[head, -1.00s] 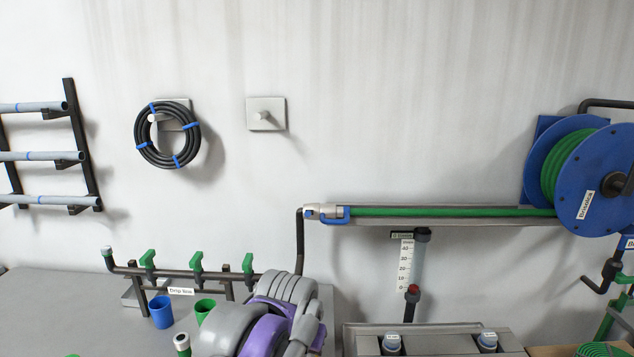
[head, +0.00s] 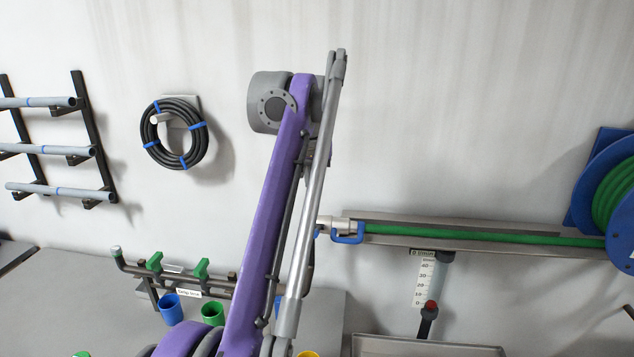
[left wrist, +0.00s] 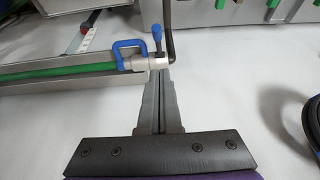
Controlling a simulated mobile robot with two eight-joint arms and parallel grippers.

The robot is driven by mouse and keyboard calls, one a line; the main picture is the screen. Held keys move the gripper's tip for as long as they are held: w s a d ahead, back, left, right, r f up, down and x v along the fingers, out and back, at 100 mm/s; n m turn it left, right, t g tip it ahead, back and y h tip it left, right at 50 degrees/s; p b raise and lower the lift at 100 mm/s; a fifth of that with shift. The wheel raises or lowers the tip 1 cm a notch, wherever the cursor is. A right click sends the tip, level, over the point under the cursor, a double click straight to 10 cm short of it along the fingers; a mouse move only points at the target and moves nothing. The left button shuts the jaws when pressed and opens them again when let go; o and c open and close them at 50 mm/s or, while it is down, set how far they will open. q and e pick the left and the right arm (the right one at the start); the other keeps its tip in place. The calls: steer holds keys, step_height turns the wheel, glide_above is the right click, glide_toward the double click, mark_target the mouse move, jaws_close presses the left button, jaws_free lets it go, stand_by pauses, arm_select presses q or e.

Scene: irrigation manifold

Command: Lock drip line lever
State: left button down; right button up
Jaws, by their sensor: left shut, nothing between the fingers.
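A pale coupling (left wrist: 152,63) joins the green hose (left wrist: 70,70) to a dark bent pipe (left wrist: 169,30) in the left wrist view. It carries a blue U-shaped lever (left wrist: 128,47) and a blue lever piece (left wrist: 157,36) beside it. In the head view the blue U-shaped lever (head: 348,238) shows just right of my raised arm, which hides part of the coupling and pipe. My left gripper (left wrist: 156,76) is shut and empty, its tips close by the coupling; contact cannot be told. My right gripper is not in view.
A black hose coil (head: 172,133) hangs on the wall left of my arm. A blue reel (head: 603,196) stands at right. Blue (head: 171,309) and green (head: 213,313) cups stand by the manifold. The wall above the hose channel (head: 480,233) is clear.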

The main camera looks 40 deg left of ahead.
arm_select(q)
steer(key=b, duration=0.1)
glide_above(315, 230)
steer(key=w, duration=0.1)
steer(key=f, duration=0.6)
steer(key=shift+w+a, duration=0.2)
steer(key=shift+a, duration=0.1)
steer(key=shift+s+d+f+b, duration=0.2)
steer(key=shift+s+f, duration=0.15)
steer(key=shift+f, duration=0.15)
steer(key=shift+s+d+f+b, duration=0.15)
steer(key=shift+s+f, duration=0.15)
steer(key=shift+f, duration=0.15)
steer(key=shift+s+d+f, duration=0.1)
steer(key=shift+s+f, duration=0.15)
steer(key=shift+f, duration=0.1)
steer(key=shift+w+f, duration=0.1)
steer(key=shift+w, duration=0.05)
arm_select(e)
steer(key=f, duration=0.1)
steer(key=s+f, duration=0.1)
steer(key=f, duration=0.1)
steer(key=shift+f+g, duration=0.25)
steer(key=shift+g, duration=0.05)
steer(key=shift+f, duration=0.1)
